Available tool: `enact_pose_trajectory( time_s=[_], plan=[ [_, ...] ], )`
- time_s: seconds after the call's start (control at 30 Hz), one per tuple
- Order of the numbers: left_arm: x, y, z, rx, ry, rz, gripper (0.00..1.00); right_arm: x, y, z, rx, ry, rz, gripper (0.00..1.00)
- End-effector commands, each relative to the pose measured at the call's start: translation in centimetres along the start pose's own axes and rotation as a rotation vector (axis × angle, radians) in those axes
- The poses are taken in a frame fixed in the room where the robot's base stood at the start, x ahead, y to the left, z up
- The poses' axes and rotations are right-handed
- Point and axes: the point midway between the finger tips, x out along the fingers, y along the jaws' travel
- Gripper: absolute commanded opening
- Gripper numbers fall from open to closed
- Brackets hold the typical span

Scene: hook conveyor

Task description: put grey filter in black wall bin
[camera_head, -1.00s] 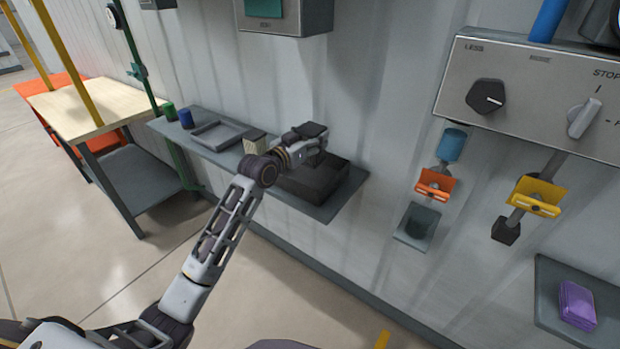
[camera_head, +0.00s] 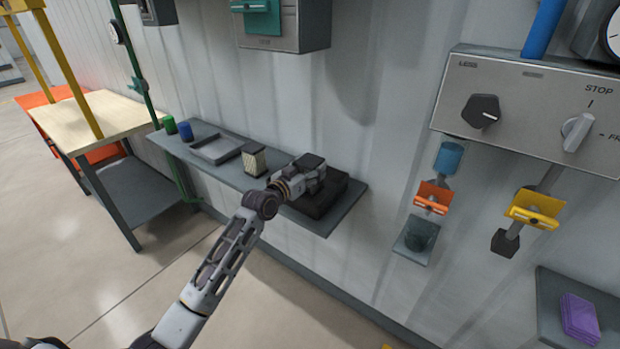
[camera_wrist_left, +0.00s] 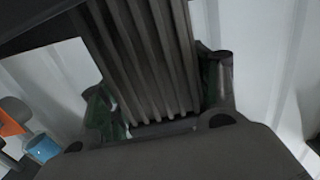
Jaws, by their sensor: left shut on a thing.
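My left gripper (camera_head: 318,168) is over the black wall bin (camera_head: 325,200), a dark open box at the right end of the grey wall shelf. In the left wrist view the grey filter (camera_wrist_left: 150,60), a dark pleated block, sits between the fingers, and the gripper is shut on it. In the head view the filter is hidden by the gripper and wrist. The gripper also covers part of the bin, so I cannot tell whether the filter is inside the rim. My right gripper is not in view.
On the same shelf (camera_head: 225,178) stand a beige pleated block (camera_head: 254,160), a grey tray (camera_head: 216,149), a blue cup (camera_head: 186,131) and a green cup (camera_head: 169,124). To the right hang an orange hook (camera_head: 432,198) and a yellow hook (camera_head: 535,208) under a control panel (camera_head: 530,100).

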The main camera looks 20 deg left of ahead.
Motion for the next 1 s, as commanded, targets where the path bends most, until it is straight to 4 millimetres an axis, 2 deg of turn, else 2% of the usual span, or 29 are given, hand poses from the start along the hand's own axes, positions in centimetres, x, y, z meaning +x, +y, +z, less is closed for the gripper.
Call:
enact_pose_trajectory(
  time_s=[0.17, 0.5, 0.97, 1.0],
  plan=[
    [0.0, 0.0, 0.5, 0.0, 0.0, 0.0, 0.35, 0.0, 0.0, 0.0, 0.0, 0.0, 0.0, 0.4],
    [0.1, 0.0, 3.5, -0.001, 0.002, -0.001, 0.35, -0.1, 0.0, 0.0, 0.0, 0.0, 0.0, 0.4],
    [0.2, 0.0, 4.0, 0.0, 0.001, -0.001, 0.35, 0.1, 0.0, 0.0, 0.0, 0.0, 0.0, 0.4],
    [0.2, 0.0, 4.0, 0.0, 0.0, -0.001, 0.66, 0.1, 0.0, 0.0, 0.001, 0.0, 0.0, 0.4]
  ],
)
